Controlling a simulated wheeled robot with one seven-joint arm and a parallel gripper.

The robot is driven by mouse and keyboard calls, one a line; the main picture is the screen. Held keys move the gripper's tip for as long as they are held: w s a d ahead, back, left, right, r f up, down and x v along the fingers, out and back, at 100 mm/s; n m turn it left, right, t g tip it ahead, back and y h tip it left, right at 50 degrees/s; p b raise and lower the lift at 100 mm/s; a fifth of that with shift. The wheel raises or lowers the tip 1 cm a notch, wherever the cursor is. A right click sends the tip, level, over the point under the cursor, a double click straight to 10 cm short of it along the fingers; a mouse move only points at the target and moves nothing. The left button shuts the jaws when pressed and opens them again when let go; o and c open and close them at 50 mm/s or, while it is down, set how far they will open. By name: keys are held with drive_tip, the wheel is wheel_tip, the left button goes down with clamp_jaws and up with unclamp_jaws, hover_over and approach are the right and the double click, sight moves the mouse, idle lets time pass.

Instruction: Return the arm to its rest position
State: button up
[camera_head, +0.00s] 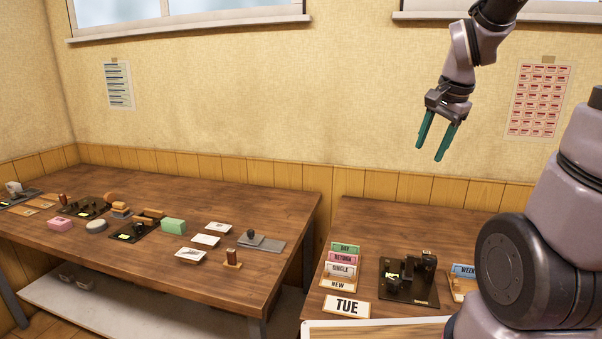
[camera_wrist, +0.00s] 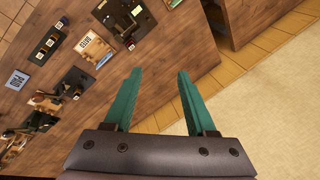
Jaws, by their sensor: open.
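My gripper (camera_head: 434,142) hangs in the air in the head view, high above the right table (camera_head: 385,222) and in front of the wall. Its two green fingers point down and stand apart, with nothing between them. In the wrist view my gripper (camera_wrist: 158,75) also shows open and empty, with the table, the floor trim and the wall beyond it. My arm bends in from the top edge of the head view, and its large lower links cover the right side.
A black press (camera_head: 408,277), a card rack (camera_head: 342,268) and a TUE card (camera_head: 346,305) stand on the right table. The left table (camera_head: 190,200) holds several stamps, cards and blocks. A gap separates the tables. The air around my gripper is clear.

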drive_tip(key=s+a+r+n+t+y, duration=0.1)
drive_tip(key=s+a+r+n+t, duration=0.2)
drive_tip(key=s, duration=0.9)
wheel_tip(320, 180, up, 6)
drive_tip(key=a+n, duration=0.2)
drive_tip(key=n, duration=0.2)
drive_tip(key=shift+s+a, duration=0.15)
